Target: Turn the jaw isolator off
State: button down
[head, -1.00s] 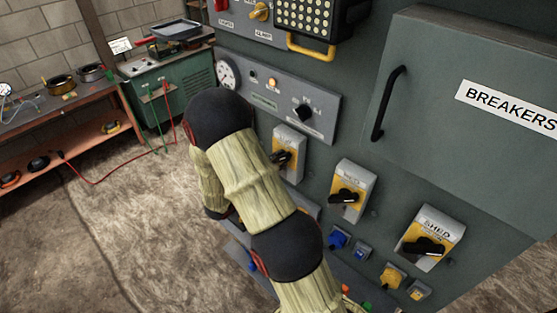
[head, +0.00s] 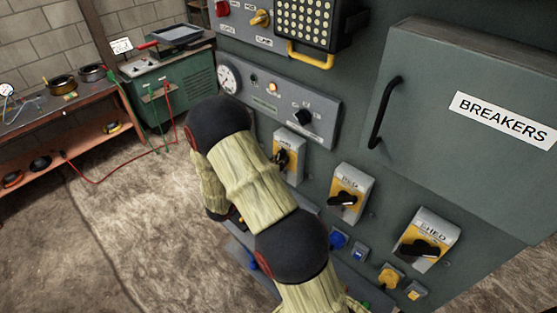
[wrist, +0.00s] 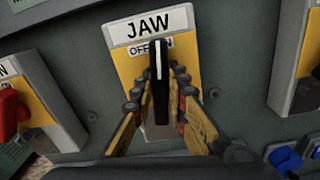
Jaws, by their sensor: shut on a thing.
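The jaw isolator (wrist: 180,62) is a grey box with a yellow plate and a white JAW label. Its black handle (wrist: 158,75) stands upright in the wrist view, its tip over the OFF/ON lettering and partly covering it. My gripper (wrist: 161,80) is closed around the handle, one finger on each side. The leftmost isolator visible there (head: 297,150), beside my arm, has a label too small to read.
A red-handled isolator (wrist: 38,95) stands left of the jaw one, and another isolator (wrist: 290,62) right. Two more black-handled isolators (head: 352,180) (head: 445,235) run down to the right in the head view. Blue sockets (head: 338,240) sit below. The breakers door (head: 440,60) has a projecting handle.

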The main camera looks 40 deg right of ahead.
jog(key=n+p, duration=0.1)
jog(key=n, duration=0.2)
jog(key=n+p, duration=0.2)
jog(key=n, duration=0.1)
jog(key=shift+w+r+n, duration=0.15)
jog(key=shift+n, duration=0.15)
jog(key=shift+w+n+p, duration=0.1)
jog(key=shift+n+p, duration=1.15)
jog(key=shift+n, duration=0.95)
jog(key=shift+f, duration=0.2)
jog(key=c, duration=1.8)
grip_release()
jog(key=shift+o, duration=0.2)
jog(key=a, duration=1.2)
jog(key=shift+s, duration=0.45)
